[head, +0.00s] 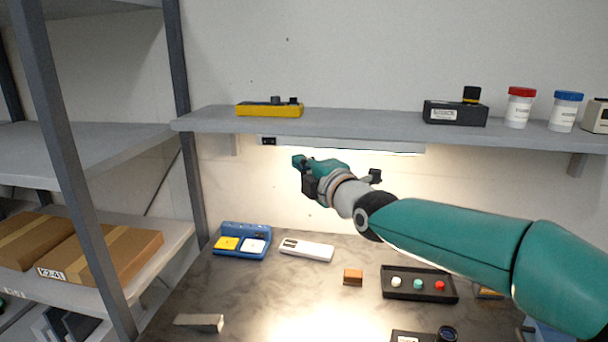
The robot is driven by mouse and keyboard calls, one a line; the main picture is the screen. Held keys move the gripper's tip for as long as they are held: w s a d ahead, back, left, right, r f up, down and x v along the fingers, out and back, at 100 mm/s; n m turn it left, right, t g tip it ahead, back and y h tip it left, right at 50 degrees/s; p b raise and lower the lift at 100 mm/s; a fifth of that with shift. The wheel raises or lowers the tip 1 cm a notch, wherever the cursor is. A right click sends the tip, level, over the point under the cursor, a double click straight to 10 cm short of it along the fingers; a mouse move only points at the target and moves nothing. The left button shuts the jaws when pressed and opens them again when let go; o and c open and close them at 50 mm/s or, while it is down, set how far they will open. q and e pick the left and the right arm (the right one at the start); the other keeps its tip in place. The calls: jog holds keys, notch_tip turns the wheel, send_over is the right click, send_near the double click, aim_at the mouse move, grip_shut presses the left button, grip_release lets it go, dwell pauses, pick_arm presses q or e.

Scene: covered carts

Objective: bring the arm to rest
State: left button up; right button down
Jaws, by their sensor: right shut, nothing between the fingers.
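My right arm comes in from the right edge and reaches across the middle of the head view, above the marbled worktop (290,290). My right gripper (299,164) is at its end, just below the front edge of the wall shelf, pointing left and away from me. It is shut and holds nothing. My left gripper does not show.
The wall shelf (380,125) carries a yellow device (269,110), a black box (455,113) and jars (520,108). On the worktop are a blue tray (242,241), a white device (307,249), an orange-brown block (353,277) and a black button panel (419,284). Racking with cartons (100,255) stands left.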

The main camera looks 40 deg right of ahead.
jog(key=shift+s, duration=0.35)
dwell(0.3)
